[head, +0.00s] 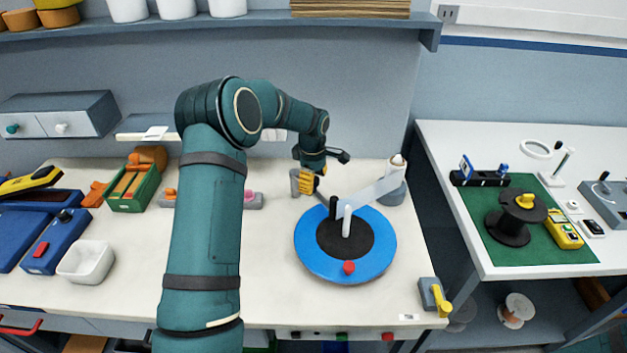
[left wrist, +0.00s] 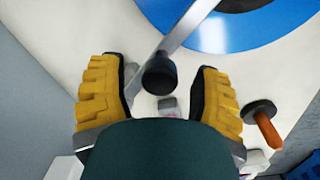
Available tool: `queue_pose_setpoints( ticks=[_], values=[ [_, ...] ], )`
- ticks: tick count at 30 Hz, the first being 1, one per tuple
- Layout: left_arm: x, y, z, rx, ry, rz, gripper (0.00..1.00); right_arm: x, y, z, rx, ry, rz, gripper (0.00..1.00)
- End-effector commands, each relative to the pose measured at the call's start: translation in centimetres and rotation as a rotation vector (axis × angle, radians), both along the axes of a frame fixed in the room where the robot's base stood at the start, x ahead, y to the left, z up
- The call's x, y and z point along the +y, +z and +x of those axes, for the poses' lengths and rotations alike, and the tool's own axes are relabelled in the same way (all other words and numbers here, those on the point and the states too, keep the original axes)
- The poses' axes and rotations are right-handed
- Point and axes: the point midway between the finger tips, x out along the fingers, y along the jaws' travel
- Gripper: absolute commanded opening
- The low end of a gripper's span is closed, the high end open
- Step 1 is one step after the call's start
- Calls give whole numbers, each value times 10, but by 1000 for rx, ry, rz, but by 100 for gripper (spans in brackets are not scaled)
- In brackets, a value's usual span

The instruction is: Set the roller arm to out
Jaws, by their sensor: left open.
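A blue disc (head: 312,258) with a black centre lies on the white bench. My left gripper (head: 307,184) is low behind the disc's left rear edge, beside a grey upright piece (head: 295,182). In the left wrist view, my open left gripper (left wrist: 158,82) has its yellow fingers either side of a black knob (left wrist: 160,74). A gap shows on each side of the knob. A pale bar (left wrist: 186,28) passes by it towards the blue disc (left wrist: 255,28). I cannot tell for certain which bar is the roller arm.
A yellow-handled grey block (head: 433,297) sits at the bench's front right corner. A green bin (head: 134,190), a white bowl (head: 86,262) and blue boxes stand left. A second table (head: 465,205) stands across a gap at right. The bench's front middle is clear.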

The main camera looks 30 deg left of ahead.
Motion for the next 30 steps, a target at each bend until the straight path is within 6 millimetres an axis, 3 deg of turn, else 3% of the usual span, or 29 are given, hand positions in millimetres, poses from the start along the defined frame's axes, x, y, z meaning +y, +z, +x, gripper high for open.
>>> queue_pose_setpoints(
  ticks=[6,7,12,30],
  values=[
    [0,0,0,0,0,0,64,0,0,0,0,0,0,0],
    [0,0,0,0,0,0,58,0,0,0,0,0,0,0],
    [0,0,0,1,0,0,0,0,0,0,0,0,0,0],
    [-3,-1,8,2,76,2,0,0,-1,0,0,0,0,0]
  ],
)
